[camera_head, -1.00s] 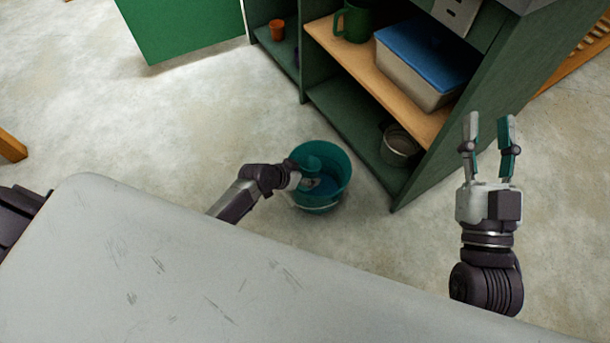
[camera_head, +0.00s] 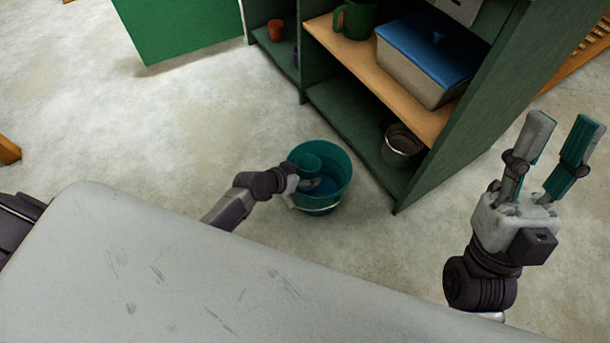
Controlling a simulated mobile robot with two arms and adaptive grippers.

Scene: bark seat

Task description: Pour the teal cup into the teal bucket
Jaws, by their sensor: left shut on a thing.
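The teal bucket (camera_head: 336,200) stands on the floor in front of the green cabinet, with blue showing inside it. The teal cup (camera_head: 307,163) is over the bucket's mouth at its left side and looks tilted; its contents cannot be made out. My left gripper (camera_head: 309,182) reaches in from the left over the bucket's rim and is shut on the teal cup. The fingers are partly hidden against the cup and bucket. My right gripper (camera_head: 557,155) is open and empty, raised at the right with its fingers apart, away from the bucket.
The green cabinet (camera_head: 480,130) stands behind and right of the bucket. Its shelves hold a grey bin with a blue lid (camera_head: 425,60), a green mug (camera_head: 354,20), a dark pot (camera_head: 401,146) and an orange cup (camera_head: 275,30). Floor left of the bucket is clear.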

